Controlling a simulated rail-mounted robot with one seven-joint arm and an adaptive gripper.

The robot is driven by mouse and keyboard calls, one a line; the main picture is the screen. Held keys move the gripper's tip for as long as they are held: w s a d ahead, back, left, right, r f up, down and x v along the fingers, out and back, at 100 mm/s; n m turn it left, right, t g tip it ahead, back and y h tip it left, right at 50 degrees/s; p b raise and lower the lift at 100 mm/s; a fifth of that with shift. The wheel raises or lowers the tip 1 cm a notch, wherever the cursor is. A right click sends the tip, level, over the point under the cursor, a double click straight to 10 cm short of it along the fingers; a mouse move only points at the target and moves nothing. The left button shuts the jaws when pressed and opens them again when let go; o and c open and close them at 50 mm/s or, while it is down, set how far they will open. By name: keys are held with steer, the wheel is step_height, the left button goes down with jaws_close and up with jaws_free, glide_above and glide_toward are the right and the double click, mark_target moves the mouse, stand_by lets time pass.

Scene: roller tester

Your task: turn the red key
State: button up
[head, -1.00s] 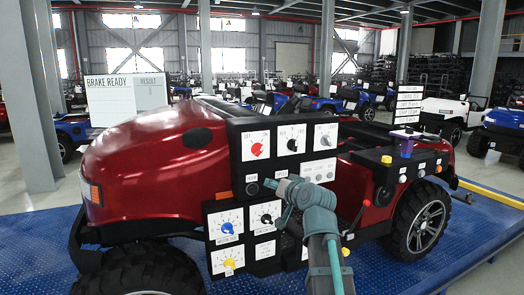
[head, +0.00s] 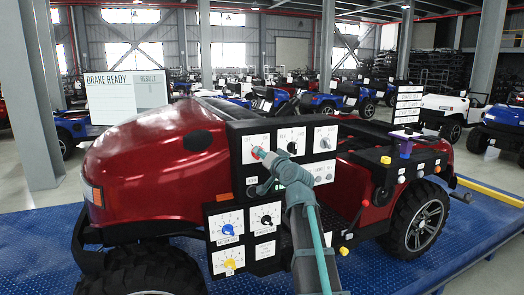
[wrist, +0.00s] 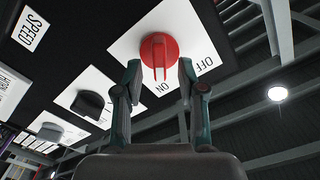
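The red key (wrist: 158,48) is a round red knob with a raised grip bar, on a white plate (wrist: 128,45) marked OFF and ON. In the wrist view its bar runs roughly up and down, with its lower end near the ON label. My gripper (wrist: 160,72) is open, one finger on each side of the bar's lower end, with visible gaps. In the head view, my gripper (head: 262,156) is in front of the red key (head: 256,153), which is mostly hidden; contact cannot be told there.
A black knob (head: 292,147) and a grey knob (head: 325,143) sit to the right on the same black panel. A lower panel has a blue dial (head: 228,229), a black dial (head: 266,220) and a yellow dial (head: 230,264). A red vehicle body (head: 150,165) stands behind.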

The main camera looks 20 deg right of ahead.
steer(key=shift+w, duration=0.7)
